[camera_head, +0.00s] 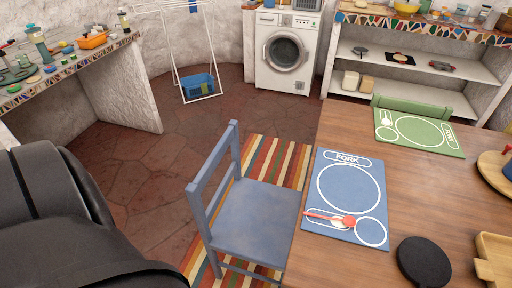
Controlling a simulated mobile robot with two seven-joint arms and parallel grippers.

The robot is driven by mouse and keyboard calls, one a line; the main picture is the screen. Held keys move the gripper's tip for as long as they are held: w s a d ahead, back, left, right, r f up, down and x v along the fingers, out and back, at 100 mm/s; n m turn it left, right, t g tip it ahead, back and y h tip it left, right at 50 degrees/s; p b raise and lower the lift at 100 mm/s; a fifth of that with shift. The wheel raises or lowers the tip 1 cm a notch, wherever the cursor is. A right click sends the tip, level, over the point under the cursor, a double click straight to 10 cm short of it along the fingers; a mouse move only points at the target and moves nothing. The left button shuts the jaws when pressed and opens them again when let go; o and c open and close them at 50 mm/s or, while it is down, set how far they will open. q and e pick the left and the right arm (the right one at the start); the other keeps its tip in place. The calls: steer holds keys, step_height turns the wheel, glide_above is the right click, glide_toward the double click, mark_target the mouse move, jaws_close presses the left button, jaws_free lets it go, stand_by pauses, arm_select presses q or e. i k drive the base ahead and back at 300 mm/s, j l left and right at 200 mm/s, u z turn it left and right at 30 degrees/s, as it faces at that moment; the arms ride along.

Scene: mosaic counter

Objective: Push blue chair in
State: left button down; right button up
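The blue chair (252,216) stands upright in the middle of the view, on a striped rug. Its backrest (214,176) is on the left side and its seat reaches right to the left edge of the wooden table (408,178). The seat's right edge meets the table edge in the picture; I cannot tell how much of it is under the top. A dark part of my own arm (70,225) fills the lower left, left of the chair and apart from it in the picture. Neither gripper's fingers can be seen.
A blue placemat (322,216) with a red spoon (330,218) lies on the table by the chair. A green chair (412,106) stands at the table's far side. A mosaic counter (70,66) is at the left. Bare stone floor (150,165) lies left of the chair.

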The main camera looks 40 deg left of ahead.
mark_target(255, 222)
steer(key=j+z, duration=0.4)
steer(key=k+j+z, duration=0.1)
steer(key=j+z, duration=0.3)
steer(key=k+j+z, duration=0.15)
steer(key=j+z, duration=0.3)
steer(key=k+j+z, duration=0.15)
steer(key=z, duration=0.25)
